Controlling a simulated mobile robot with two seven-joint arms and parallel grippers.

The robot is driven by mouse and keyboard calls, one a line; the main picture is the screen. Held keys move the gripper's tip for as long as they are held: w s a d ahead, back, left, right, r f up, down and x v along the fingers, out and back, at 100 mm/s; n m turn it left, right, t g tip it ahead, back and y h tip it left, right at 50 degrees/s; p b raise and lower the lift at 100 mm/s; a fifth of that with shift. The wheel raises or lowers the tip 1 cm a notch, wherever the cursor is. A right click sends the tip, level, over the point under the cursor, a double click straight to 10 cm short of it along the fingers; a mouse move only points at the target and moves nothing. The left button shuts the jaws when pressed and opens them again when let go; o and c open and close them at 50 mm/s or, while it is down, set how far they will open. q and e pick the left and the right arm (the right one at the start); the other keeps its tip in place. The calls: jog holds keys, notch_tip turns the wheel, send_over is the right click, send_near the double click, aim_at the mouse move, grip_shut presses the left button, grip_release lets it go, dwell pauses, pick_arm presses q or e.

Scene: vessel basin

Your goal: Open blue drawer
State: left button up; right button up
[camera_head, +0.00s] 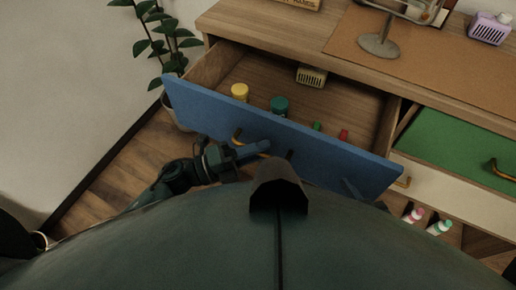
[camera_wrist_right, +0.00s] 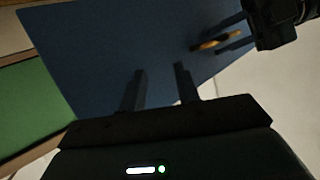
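The blue drawer (camera_head: 330,158) is pulled well out of the wooden cabinet, with its inside showing. Its front fills much of the right wrist view (camera_wrist_right: 110,40). The brass handle (camera_head: 238,134) is on that front, partly hidden; it also shows in the right wrist view (camera_wrist_right: 207,44). My left gripper (camera_head: 256,149) is at the handle. In the right wrist view its fingers (camera_wrist_right: 212,40) look spread, with the handle between them. My right gripper (camera_wrist_right: 158,80) is open and empty, facing the drawer front; in the head view it is mostly hidden by my body.
The drawer holds a yellow-lidded jar (camera_head: 240,91), a teal-lidded jar (camera_head: 279,105), a basket (camera_head: 311,76) and small bottles. A green drawer (camera_head: 455,148) is at right. A plant (camera_head: 165,40) stands at left. Two bottles (camera_head: 413,215) are below at right.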

pick_arm(q)
jog(key=shift+o, duration=0.2)
jog(key=b+v, duration=0.1)
jog(key=v, duration=1.2)
pick_arm(e)
jog(key=shift+s+d+r, duration=0.2)
pick_arm(q)
jog(key=shift+a, duration=0.1)
pick_arm(e)
jog(key=shift+f, duration=0.1)
